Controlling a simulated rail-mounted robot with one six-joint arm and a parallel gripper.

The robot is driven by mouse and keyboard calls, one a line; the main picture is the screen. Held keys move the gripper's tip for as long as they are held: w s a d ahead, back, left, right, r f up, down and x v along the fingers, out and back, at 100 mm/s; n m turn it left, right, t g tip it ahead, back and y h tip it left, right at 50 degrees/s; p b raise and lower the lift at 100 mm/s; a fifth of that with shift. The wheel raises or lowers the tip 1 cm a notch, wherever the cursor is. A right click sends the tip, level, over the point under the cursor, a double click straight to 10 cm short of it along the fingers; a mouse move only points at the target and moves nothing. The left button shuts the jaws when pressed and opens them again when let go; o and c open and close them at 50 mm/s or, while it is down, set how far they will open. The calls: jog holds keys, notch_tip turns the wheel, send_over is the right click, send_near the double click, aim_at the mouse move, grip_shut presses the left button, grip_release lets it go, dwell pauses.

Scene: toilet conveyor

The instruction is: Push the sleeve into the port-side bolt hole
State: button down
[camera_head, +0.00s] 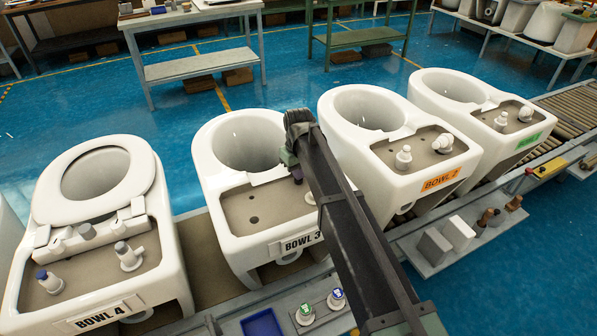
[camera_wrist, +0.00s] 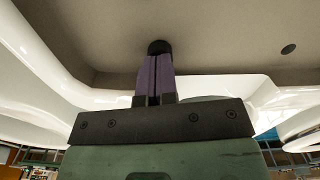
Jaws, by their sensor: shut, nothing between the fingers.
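The bowl marked BOWL 3 (camera_head: 215,165) stands on the conveyor with a grey-brown deck (camera_head: 270,208) behind its basin. My gripper (camera_head: 297,178) is over the basin-side part of this deck, partly covered by my arm. In the wrist view my gripper's purple fingers (camera_wrist: 155,58) are closed together, with nothing seen between them. Their tips meet a round dark spot (camera_wrist: 160,46) on the deck. I cannot tell whether it is an open hole or a seated sleeve. A second, bare dark hole (camera_wrist: 288,49) lies to the right; no loose sleeve is distinguishable.
Bowls marked BOWL 4 (camera_head: 160,290) and BOWL 2 (camera_head: 390,175) stand close on either side, with upright fittings on their decks. A blue tray (camera_head: 262,325) and two capped pieces (camera_head: 305,313) sit at the front ledge. My arm hides part of BOWL 3.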

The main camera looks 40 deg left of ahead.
notch_tip(320, 180, up, 14)
jog(key=p, duration=1.3)
